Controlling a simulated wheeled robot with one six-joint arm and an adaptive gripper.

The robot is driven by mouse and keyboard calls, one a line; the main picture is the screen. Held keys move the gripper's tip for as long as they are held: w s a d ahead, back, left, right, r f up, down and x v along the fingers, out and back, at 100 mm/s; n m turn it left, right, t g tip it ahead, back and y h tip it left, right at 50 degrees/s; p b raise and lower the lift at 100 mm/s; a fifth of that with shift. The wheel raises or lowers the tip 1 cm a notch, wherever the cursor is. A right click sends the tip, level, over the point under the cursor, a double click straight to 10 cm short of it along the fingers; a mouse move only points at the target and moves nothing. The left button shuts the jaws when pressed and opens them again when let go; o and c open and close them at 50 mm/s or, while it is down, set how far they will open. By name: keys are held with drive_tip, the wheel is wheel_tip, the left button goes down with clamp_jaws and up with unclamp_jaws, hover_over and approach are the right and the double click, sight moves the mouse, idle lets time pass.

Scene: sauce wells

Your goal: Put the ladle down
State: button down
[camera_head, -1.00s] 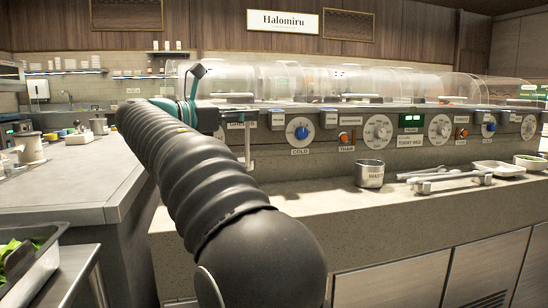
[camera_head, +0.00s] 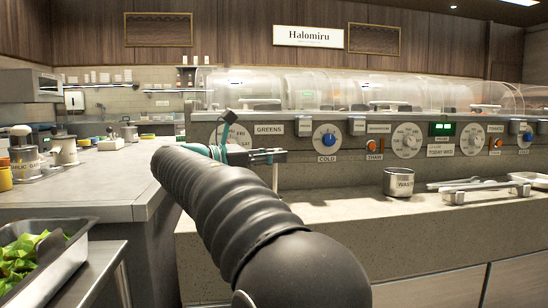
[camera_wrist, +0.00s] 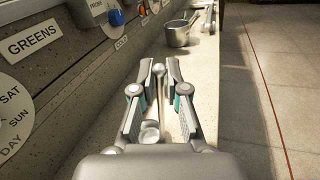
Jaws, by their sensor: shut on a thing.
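The ladle (camera_wrist: 159,95) is a thin metal rod with a small round bowl (camera_wrist: 150,133), between the two fingers of my gripper (camera_wrist: 159,90) in the wrist view. My gripper is shut on it, over the pale stone counter (camera_wrist: 205,70). In the head view my gripper (camera_head: 268,156) is small and partly hidden by my arm, in front of the counter's control panel. A thin upright metal piece (camera_head: 275,178) shows below it; I cannot tell if this is the ladle.
A metal pot labelled WASTE (camera_head: 398,182) stands on the counter, also seen in the wrist view (camera_wrist: 178,34). Tongs on a rest (camera_head: 480,186) and a white tray (camera_head: 530,179) lie to its right. A pan of greens (camera_head: 70,248) is at lower left. Counter left of the pot looks clear.

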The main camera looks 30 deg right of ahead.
drive_tip(key=c, duration=1.2)
unclamp_jaws()
drive_tip(key=a+p, duration=0.2)
drive_tip(key=a, duration=1)
drive_tip(key=shift+s, duration=0.2)
